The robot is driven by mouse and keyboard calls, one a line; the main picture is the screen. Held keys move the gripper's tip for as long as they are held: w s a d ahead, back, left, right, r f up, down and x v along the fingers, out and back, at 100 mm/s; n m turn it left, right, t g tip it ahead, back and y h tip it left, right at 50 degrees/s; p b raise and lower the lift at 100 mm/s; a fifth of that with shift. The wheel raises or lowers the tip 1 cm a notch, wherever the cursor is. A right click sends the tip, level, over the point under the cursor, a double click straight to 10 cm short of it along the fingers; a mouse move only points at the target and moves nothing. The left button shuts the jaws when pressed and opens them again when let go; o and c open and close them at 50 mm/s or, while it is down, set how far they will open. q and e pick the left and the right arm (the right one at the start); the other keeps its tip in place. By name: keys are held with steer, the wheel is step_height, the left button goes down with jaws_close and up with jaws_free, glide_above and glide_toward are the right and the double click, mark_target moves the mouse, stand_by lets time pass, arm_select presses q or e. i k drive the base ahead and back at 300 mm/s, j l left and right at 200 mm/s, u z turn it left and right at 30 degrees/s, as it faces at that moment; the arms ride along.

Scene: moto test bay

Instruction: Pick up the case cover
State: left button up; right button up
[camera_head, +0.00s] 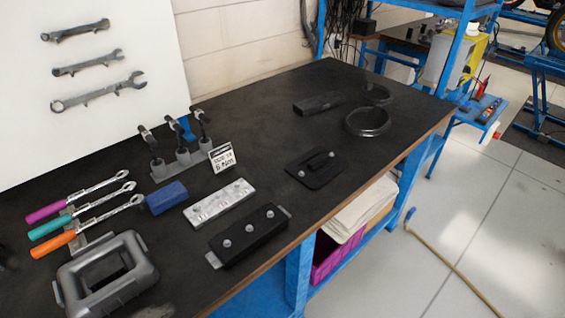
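A flat black plate (316,170) with a raised grip and small bright bolts lies on the dark workbench, right of centre; it looks like the case cover, though I cannot be sure. A black block (249,236) with bolts on top and light metal end tabs lies nearer, at the front edge. A thick grey frame (107,275) with a rectangular opening lies at the lower left. Nothing is seen touching the plate. Neither of my grippers can be made out in the head view.
On the workbench (265,115) are a silver bolt plate (219,203), a blue block (166,197), colored-handle wrenches (90,207), a tool stand (182,158) with a sign, a black ring (368,121) and a dark box (319,103). Bare bench surrounds the black plate.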

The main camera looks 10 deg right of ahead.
mark_target(319, 168)
steer(key=i+l+u, duration=0.15)
steer(key=l+u, duration=0.3)
steer(key=l, duration=0.2)
steer(key=l+u, duration=0.45)
steer(key=l, duration=0.15)
